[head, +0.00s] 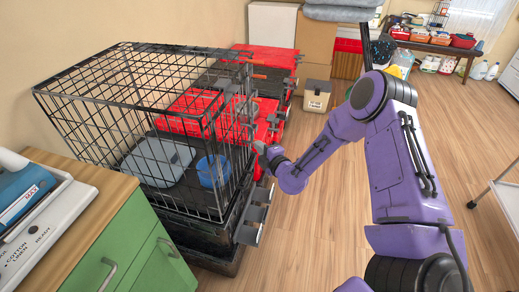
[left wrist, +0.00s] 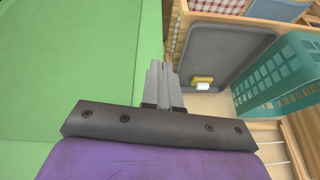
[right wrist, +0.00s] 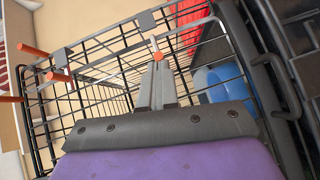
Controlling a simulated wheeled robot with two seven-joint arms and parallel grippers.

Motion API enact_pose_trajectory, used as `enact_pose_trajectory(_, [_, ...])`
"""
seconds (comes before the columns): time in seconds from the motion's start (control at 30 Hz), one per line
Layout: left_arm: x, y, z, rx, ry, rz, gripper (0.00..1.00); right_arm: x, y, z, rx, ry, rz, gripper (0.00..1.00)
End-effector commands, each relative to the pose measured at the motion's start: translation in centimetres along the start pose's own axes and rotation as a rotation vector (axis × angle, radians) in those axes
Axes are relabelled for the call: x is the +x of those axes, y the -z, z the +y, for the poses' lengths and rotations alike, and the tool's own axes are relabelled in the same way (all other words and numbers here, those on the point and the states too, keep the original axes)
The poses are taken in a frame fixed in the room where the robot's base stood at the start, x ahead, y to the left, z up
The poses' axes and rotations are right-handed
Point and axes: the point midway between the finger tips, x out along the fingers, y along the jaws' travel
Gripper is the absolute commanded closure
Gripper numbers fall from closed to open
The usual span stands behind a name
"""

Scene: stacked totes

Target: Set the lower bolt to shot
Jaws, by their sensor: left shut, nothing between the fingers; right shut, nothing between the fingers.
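A black wire cage (head: 140,110) stands left of centre in the head view, with its front side facing right. My right gripper (head: 260,148) is shut and empty, close in front of that side. In the right wrist view its fingertips (right wrist: 158,66) are right by a small orange-ended bolt handle (right wrist: 158,57) on the cage wires; I cannot tell whether they touch. Grey plates (right wrist: 146,20) sit on the wires nearby. Whether this is the lower bolt, and how far it is slid, is unclear. My left gripper (left wrist: 160,68) is shut and empty, seen only in its wrist view.
A blue container (head: 213,170) and a grey-blue tray are inside the cage. Red totes (head: 270,60) stand behind it. A green cabinet (head: 140,245) is at the near left. More orange-ended rods (right wrist: 32,50) stick out left in the right wrist view. Floor to the right is largely open.

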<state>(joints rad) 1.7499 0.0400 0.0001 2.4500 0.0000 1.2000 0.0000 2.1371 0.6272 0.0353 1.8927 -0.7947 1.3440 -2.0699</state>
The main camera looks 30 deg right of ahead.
Motion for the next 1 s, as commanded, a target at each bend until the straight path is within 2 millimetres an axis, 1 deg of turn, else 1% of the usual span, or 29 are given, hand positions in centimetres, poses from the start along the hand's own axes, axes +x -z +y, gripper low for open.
enact_pose_trajectory(0.23, [0.1, 0.0, 0.0, 0.000, 0.000, 0.000, 1.00, 0.2, -0.1, 0.0, -0.002, -0.001, 0.001, 1.00])
enact_pose_trajectory(0.4, [0.7, -0.3, 0.1, 0.000, 0.000, 0.000, 1.00, 1.9, -1.8, 0.4, -0.006, -0.003, 0.002, 1.00])
enact_pose_trajectory(0.53, [0.8, -0.3, 0.1, 0.000, 0.000, 0.000, 1.00, 2.6, -2.5, 0.8, -0.001, -0.002, 0.002, 1.00])
enact_pose_trajectory(0.87, [0.7, -0.3, 0.1, 0.000, 0.000, 0.000, 1.00, 2.6, -2.4, 0.9, 0.000, -0.003, 0.003, 1.00])
enact_pose_trajectory(1.0, [0.2, -0.1, 0.0, 0.000, 0.000, 0.000, 1.00, 2.0, -1.0, 1.0, -0.002, 0.000, 0.009, 1.00])
